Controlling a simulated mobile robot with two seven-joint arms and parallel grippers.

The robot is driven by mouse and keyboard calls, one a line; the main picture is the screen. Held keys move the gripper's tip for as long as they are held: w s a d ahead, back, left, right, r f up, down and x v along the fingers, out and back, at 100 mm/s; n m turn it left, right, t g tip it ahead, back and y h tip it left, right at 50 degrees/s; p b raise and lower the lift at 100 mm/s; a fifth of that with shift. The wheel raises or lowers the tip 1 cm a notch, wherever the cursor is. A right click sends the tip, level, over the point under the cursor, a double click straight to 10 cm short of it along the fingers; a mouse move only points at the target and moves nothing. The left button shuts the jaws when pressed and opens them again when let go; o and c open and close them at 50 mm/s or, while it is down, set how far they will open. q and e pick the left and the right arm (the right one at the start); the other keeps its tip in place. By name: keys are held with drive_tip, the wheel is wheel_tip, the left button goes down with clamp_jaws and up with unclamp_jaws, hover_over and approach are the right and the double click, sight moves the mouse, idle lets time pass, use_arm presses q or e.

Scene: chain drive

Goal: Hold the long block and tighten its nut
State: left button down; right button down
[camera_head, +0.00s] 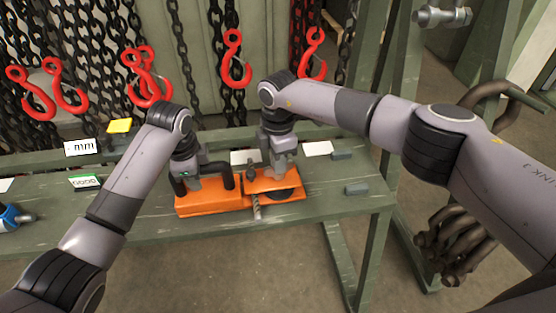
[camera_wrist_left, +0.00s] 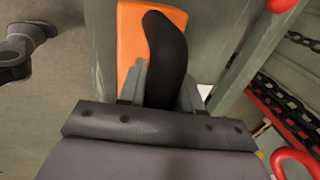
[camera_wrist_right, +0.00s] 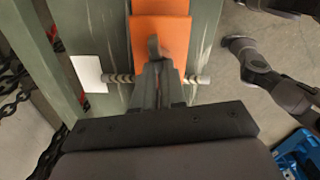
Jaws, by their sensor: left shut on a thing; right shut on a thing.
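An orange long block (camera_head: 205,204) lies on the green bench, with a black handle (camera_wrist_left: 167,50) on top. My left gripper (camera_head: 188,180) is shut on this handle; its fingers flank the handle in the left wrist view (camera_wrist_left: 160,88). A second orange piece (camera_head: 262,185) with a dark round part lies just right of it. A threaded rod (camera_head: 257,208) sticks out toward the front between them and crosses under my right gripper in the right wrist view (camera_wrist_right: 120,78). My right gripper (camera_head: 283,165) is shut on a small grey part (camera_wrist_right: 153,46). The fingers hide any nut.
A white card (camera_wrist_right: 88,74) lies beside the rod's far end. Dark grey blocks (camera_head: 356,188) sit on the bench at the right. A blue tool (camera_head: 12,217) lies at the far left. Red hooks (camera_head: 236,58) and chains hang behind the bench.

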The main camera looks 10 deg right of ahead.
use_arm(q)
drive_tip(key=shift+a+f, duration=0.15)
drive_tip(key=shift+a, duration=0.15)
use_arm(e)
drive_tip(key=shift+w+d+r+m, duration=0.15)
drive_tip(key=shift+d+m, duration=0.1)
drive_tip(key=shift+m, duration=0.85)
drive_tip(key=c, duration=1.3)
unclamp_jaws()
use_arm(q)
drive_tip(key=shift+d, duration=0.1)
use_arm(e)
drive_tip(key=shift+o, duration=0.5)
drive_tip(key=shift+a, duration=0.1)
use_arm(q)
drive_tip(key=shift+d, duration=0.25)
use_arm(e)
wheel_tip(320, 180, up, 12)
